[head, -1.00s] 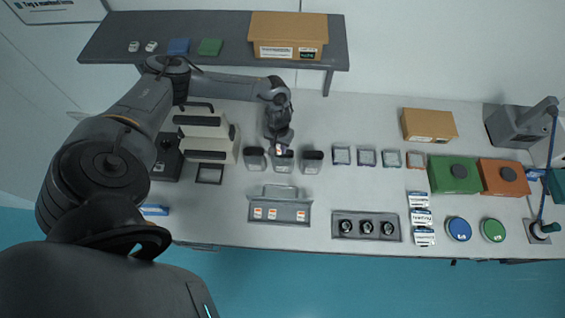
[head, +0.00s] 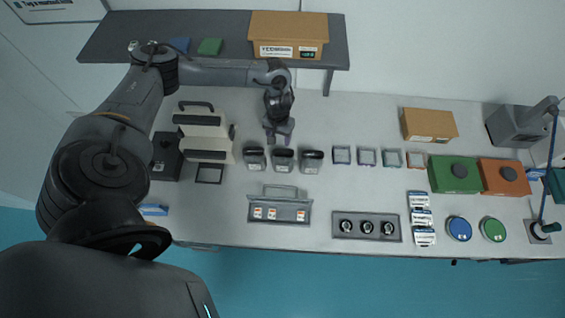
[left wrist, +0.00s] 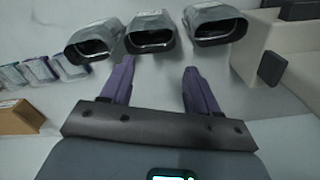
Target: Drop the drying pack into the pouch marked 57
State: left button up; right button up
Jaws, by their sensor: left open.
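Three grey pouches with dark open mouths stand in a row on the table: left (head: 254,159), middle (head: 283,160) and right (head: 312,161). Their markings are too small to read. My left gripper (head: 279,138) is open and empty, just behind the left and middle pouches. In the left wrist view its purple fingers (left wrist: 158,92) are spread with nothing between them, and the middle pouch (left wrist: 149,22) lies beyond. Orange-marked white drying packs (head: 271,213) sit in a grey tray (head: 280,193). No pack shows inside the dark mouths. My right gripper is out of view.
Several small square containers (head: 366,157) stand right of the pouches. A grey holder (head: 366,226) with round items lies in front. A beige machine (head: 204,132) stands left of my gripper. Green (head: 454,174) and orange (head: 503,177) boxes are farther right.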

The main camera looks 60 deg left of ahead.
pick_arm(q)
jog(key=shift+r, duration=2.45)
